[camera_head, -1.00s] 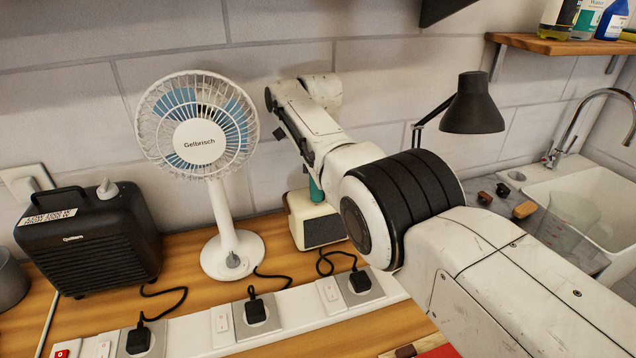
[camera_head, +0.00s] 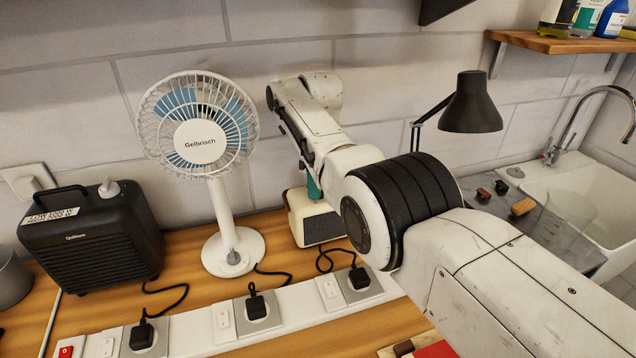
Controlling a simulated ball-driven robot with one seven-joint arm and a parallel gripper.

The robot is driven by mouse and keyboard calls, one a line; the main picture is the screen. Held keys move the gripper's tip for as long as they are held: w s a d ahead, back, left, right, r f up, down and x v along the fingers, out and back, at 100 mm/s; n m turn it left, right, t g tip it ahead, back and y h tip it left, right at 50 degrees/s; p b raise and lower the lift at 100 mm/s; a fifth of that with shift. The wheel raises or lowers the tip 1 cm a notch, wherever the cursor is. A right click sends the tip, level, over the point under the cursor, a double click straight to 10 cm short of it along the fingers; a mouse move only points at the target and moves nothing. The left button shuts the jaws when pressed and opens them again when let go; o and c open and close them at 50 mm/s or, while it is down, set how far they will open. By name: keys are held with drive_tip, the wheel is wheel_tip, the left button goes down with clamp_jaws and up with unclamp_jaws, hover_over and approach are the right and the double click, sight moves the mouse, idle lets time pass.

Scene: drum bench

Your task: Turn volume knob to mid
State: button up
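A cream box-shaped device (camera_head: 317,226) with a dark front panel stands on the wooden bench, partly behind my arm. A teal part (camera_head: 313,187) shows just above it; I cannot tell what it belongs to. No knob marked as volume can be made out on this device. A black box-shaped unit (camera_head: 88,243) with a handle and a ribbed front stands at the left. A pale knob (camera_head: 109,188) sits on its top. My arm reaches in from the lower right and bends near the wall.
A white fan (camera_head: 199,140) stands between the black unit and the cream device. A white power strip (camera_head: 288,308) with plugs and cables runs along the front. A black lamp (camera_head: 472,104) and a sink (camera_head: 590,195) are at the right, below a shelf (camera_head: 560,43).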

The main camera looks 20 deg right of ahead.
drive_tip(key=o, duration=0.5)
drive_tip(key=shift+c, duration=0.2)
wheel_tip(320, 180, up, 11)
drive_tip(key=p, duration=0.2)
drive_tip(key=shift+w+d, duration=0.2)
drive_tip(key=shift+d, duration=0.05)
drive_tip(key=shift+f, duration=0.1)
